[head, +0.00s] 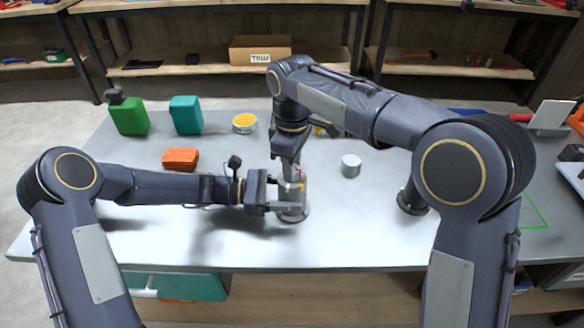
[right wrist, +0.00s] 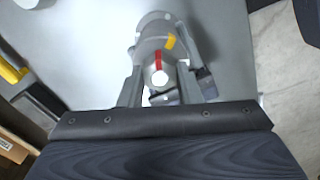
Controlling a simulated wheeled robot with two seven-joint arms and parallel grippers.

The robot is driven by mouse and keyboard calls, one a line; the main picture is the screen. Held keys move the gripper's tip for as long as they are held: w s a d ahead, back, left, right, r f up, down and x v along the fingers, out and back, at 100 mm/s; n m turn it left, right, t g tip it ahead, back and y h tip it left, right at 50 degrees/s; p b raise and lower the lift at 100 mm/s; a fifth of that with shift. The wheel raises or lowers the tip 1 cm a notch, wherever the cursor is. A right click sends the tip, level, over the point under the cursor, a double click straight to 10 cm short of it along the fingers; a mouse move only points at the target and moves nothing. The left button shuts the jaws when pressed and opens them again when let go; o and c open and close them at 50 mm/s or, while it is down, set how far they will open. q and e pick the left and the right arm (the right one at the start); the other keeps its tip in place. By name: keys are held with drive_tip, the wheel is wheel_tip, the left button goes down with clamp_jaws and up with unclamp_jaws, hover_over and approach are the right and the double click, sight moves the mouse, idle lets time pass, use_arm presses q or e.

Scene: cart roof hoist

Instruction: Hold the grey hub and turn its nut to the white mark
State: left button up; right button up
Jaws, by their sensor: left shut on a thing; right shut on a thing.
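The grey hub (head: 292,196) stands upright on a round foot on the pale table, in the middle of the head view. My left gripper (head: 287,207) is shut on the hub's body from the left, low down. My right gripper (head: 291,174) comes down from above and is shut on the nut at the hub's top. In the right wrist view, the pale hex nut (right wrist: 160,77) sits between my two fingers, with a red stripe (right wrist: 159,60) beside it. A yellow mark (right wrist: 170,42) shows on the hub (right wrist: 153,28). I cannot make out a white mark.
An orange block (head: 181,159), a green canister (head: 130,117), a teal canister (head: 186,115) and a yellow-topped tin (head: 244,123) stand further left and back. The table front is clear.

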drive_tip(key=shift+m, duration=1.2)
drive_tip(key=shift+m, duration=1.1)
drive_tip(key=o, duration=1)
